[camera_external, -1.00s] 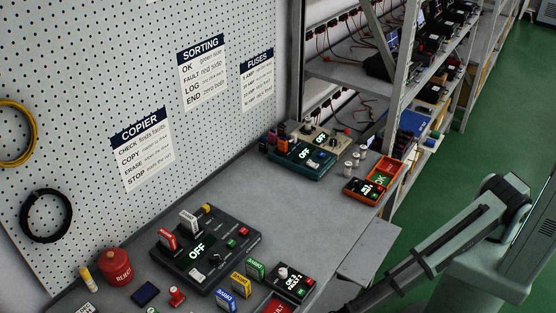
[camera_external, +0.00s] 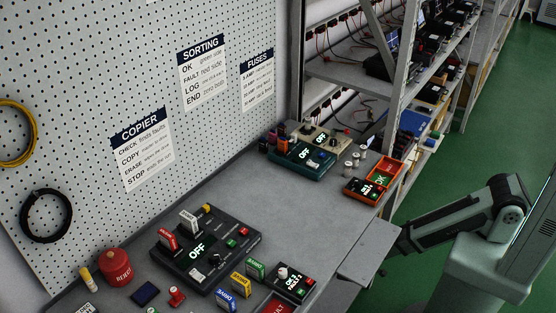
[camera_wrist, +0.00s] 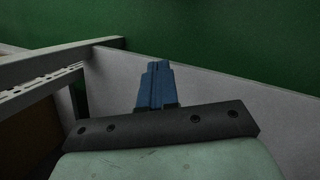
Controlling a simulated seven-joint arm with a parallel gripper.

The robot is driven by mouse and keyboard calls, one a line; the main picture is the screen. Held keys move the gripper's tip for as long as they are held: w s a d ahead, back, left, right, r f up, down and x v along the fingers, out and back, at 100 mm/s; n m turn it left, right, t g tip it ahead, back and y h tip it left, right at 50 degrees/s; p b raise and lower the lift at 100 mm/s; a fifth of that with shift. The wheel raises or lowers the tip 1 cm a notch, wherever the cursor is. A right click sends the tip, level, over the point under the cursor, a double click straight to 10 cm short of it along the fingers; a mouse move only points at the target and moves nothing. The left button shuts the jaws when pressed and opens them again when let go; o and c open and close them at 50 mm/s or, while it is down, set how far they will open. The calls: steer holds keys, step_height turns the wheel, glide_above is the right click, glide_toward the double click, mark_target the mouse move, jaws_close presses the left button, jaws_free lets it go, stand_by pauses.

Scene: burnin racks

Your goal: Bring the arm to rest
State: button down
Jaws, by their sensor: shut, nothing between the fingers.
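My gripper (camera_wrist: 157,68) shows in the wrist view with its blue fingers together and nothing between them. Beyond the fingers are a pale bench panel and edge, with green floor past it. In the external view my arm reaches from the lower right toward the right edge of the bench (camera_external: 300,185). The gripper itself is hard to make out there, near or behind the small side shelf (camera_external: 368,262).
A black copier unit (camera_external: 180,272) reading OFF, a teal unit (camera_external: 286,168) and an orange OK/FAULT box (camera_external: 398,168) stand on the bench. A red canister (camera_external: 116,268) stands at the front left. A metal rack (camera_external: 396,110) rises behind. Green floor (camera_external: 500,130) is open at right.

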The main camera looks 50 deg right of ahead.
steer(key=s+d+r+m+g+y, duration=0.1)
steer(key=s+d+m+g, duration=0.1)
steer(key=s+d, duration=0.4)
steer(key=s+d+r+m+g+y, duration=0.1)
steer(key=s+d, duration=0.4)
steer(key=s, duration=0.5)
steer(key=shift+s+d+r+m+g+y, duration=0.2)
steer(key=shift+d+r+m+g+y, duration=0.2)
steer(key=shift+r+g, duration=0.35)
stand_by(0.5)
